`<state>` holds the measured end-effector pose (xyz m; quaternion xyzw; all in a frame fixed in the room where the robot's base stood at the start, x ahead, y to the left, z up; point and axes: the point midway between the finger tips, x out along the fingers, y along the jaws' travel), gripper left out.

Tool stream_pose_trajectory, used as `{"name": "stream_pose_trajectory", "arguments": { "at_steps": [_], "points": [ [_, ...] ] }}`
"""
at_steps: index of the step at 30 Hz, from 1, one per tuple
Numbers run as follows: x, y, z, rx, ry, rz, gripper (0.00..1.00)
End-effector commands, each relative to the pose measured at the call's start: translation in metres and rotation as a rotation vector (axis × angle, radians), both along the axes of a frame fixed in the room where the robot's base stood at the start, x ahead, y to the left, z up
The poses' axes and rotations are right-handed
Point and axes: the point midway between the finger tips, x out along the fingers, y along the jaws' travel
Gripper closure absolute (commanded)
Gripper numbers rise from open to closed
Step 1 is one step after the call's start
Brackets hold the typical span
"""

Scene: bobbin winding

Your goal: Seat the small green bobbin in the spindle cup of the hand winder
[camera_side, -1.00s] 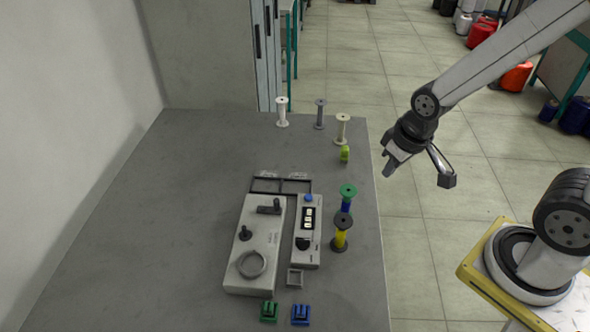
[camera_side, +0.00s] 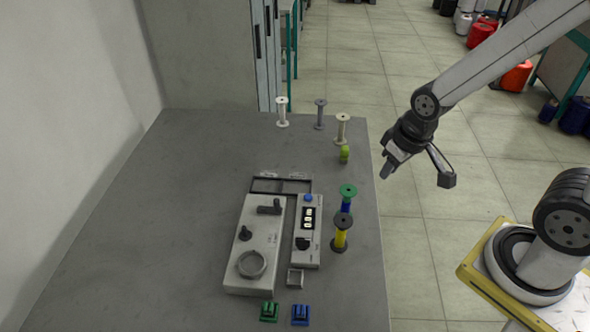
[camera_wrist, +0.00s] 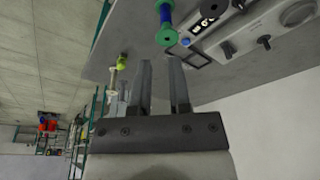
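A bobbin with green flanges and a blue core (camera_side: 348,190) stands upright near the table's right edge; it also shows in the wrist view (camera_wrist: 165,36). It is the likeliest green bobbin. The hand winder (camera_side: 262,240) is a pale box with a crank and a knob. A round raised ring (camera_side: 252,277) at its near end looks like the spindle cup; I see nothing in it. My gripper (camera_side: 388,173) hangs beyond the table's right edge, apart from the bobbins. In the wrist view its two fingers (camera_wrist: 161,75) are apart with nothing between them.
A black-flanged yellow bobbin (camera_side: 340,238) stands close in front of the green one. A lime-green object (camera_side: 344,155) and several pale or grey spools (camera_side: 320,114) stand farther back. A counter box (camera_side: 307,240) adjoins the winder. The table's left side is clear.

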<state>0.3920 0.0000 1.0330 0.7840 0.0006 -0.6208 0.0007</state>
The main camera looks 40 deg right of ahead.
Motion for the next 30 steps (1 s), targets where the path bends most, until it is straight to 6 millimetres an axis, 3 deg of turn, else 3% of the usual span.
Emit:
{"name": "stream_pose_trajectory", "arguments": {
  "at_steps": [1,5,6,21,30],
  "points": [
    [0.001,0.000,0.000,-0.001,0.002,0.006,0.59],
    [0.007,0.000,-0.002,-0.010,0.016,0.048,0.17],
    [0.010,0.001,-0.003,-0.016,0.023,0.070,0.12],
    [0.072,0.006,-0.036,-0.085,0.183,0.626,0.12],
    [0.087,0.007,-0.048,-0.090,0.220,0.782,0.12]
  ]
}}
